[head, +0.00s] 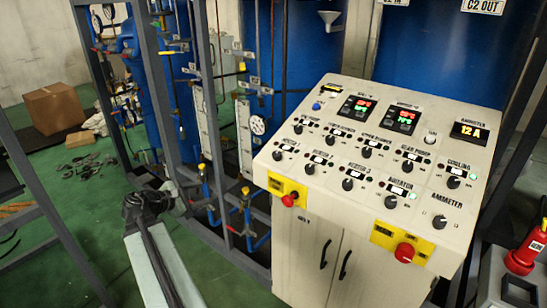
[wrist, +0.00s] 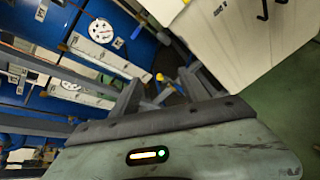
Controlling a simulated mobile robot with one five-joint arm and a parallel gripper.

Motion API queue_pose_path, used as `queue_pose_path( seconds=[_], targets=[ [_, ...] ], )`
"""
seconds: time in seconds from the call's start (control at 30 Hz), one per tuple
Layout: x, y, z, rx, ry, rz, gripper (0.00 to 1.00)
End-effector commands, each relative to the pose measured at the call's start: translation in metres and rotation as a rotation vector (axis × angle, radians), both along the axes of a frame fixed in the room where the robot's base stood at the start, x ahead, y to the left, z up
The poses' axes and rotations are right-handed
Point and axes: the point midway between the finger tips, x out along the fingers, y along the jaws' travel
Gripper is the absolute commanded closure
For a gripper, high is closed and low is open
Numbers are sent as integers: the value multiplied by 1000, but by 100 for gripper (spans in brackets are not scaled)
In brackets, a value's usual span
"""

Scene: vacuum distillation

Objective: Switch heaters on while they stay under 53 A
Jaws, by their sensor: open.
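The sloped control panel (head: 270,150) stands at the right in the head view. Its ammeter display (head: 468,131) reads 12 A. The lower row of black knobs includes the heater 1 knob (head: 278,155), heater 2 knob (head: 313,170) and heater 3 knob (head: 347,184). Their exact switch positions are too small to tell. My gripper (head: 147,203) is left of the cabinet and below panel height, apart from all knobs. In the wrist view my gripper (wrist: 160,90) shows two spread fingers with nothing between them. The panel's top face is out of the wrist view.
Two yellow plates with red stop buttons (head: 289,200) (head: 404,252) sit on the panel's front edge. A grey frame (head: 165,105) with pipes and blue columns (head: 150,80) stands behind my gripper. A cardboard box (head: 55,105) lies at the far left. Green floor (head: 65,230) is open nearby.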

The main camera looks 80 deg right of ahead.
Motion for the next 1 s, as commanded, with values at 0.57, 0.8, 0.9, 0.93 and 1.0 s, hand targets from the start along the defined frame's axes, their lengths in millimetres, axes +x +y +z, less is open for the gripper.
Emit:
queue_pose_path(
  seconds=[0.57, 0.8, 0.9, 0.93, 1.0],
  targets=[
    [-198, -98, 94, -34, 711, -101, 47],
    [-227, -132, 93, -33, 709, -103, 47],
    [-236, -143, 93, -34, 709, -101, 47],
    [-238, -145, 93, -34, 708, -101, 47],
    [-242, -149, 93, -33, 708, -102, 47]
  ],
)
